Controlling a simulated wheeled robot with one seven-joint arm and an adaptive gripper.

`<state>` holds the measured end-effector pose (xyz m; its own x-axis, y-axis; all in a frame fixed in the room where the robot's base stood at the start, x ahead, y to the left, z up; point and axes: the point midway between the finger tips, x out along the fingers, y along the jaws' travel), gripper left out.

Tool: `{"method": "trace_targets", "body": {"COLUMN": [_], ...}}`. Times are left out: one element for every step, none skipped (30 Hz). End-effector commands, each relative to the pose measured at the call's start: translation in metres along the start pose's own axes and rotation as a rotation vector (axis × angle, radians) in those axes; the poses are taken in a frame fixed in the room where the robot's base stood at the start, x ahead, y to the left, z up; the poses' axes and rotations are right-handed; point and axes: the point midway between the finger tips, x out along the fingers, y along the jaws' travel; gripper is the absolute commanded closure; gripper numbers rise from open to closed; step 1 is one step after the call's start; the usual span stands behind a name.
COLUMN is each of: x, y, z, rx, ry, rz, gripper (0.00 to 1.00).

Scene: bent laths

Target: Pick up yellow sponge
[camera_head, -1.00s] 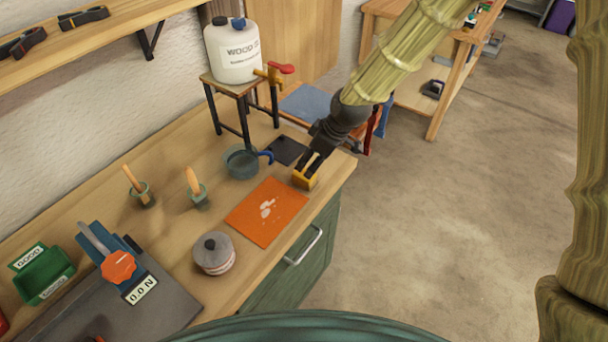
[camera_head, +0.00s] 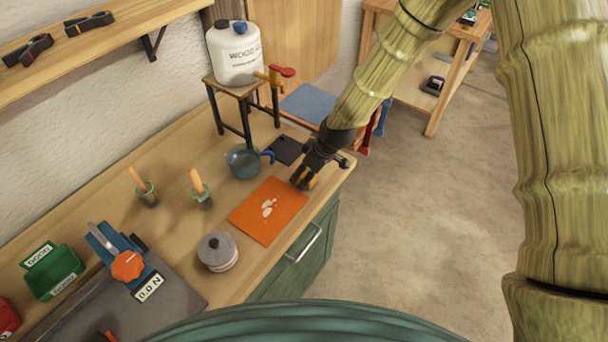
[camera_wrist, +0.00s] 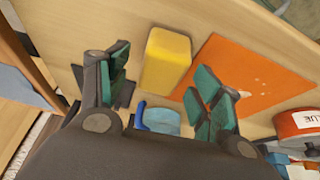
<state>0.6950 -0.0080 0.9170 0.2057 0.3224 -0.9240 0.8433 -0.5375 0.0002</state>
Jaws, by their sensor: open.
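The yellow sponge (camera_wrist: 167,62) lies on the wooden bench (camera_head: 180,238) close to its right end, beside the orange mat. In the wrist view it shows as a yellow block just beyond and between my two green-padded fingers. My gripper (camera_wrist: 162,88) is open, with a finger on each side of the sponge's line and a gap to each. I cannot tell how high the fingertips are above the bench.
An orange mat (camera_head: 284,222) lies next to the sponge. A blue-grey pot (camera_head: 242,162), a dark square pad (camera_head: 286,150) and a stool (camera_head: 238,88) bearing a white glue jug (camera_head: 234,52) stand nearby.

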Motion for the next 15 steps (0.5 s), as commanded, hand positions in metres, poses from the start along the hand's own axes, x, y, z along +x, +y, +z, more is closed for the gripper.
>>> {"method": "trace_targets", "body": {"x": [0.004, 0.006, 0.009, 0.011, 0.013, 0.015, 0.016, 0.017, 0.017, 0.018, 0.018, 0.018, 0.018, 0.018, 0.018], "y": [-0.001, -0.001, -0.001, -0.001, -0.001, 0.0, 0.0, 0.0, 0.0, 0.0, 0.0, 0.0, 0.0, 0.0, 0.0], "z": [0.0, 0.0, 0.0, 0.0, 0.0, 0.0, 0.0, 0.0, 0.0, 0.0, 0.0, 0.0, 0.0, 0.0, 0.0], "rx": [0.0, 0.0, 0.0, 0.0, 0.0, 0.0, 0.0, 0.0, 0.0, 0.0, 0.0, 0.0, 0.0, 0.0, 0.0], "ry": [-0.002, -0.002, -0.002, -0.001, -0.001, 0.0, 0.0, 0.0, 0.001, 0.001, 0.001, 0.001, 0.001, 0.001, 0.0], "rz": [-0.002, -0.002, -0.002, -0.002, -0.001, -0.001, 0.0, 0.0, 0.0, 0.0, 0.0, 0.0, 0.0, 0.0, 0.0], "gripper": [0.35, 0.35, 0.35, 0.35, 0.35, 0.35, 0.35, 0.35, 0.35, 0.35, 0.35, 0.35, 0.35, 0.35, 0.35]}}
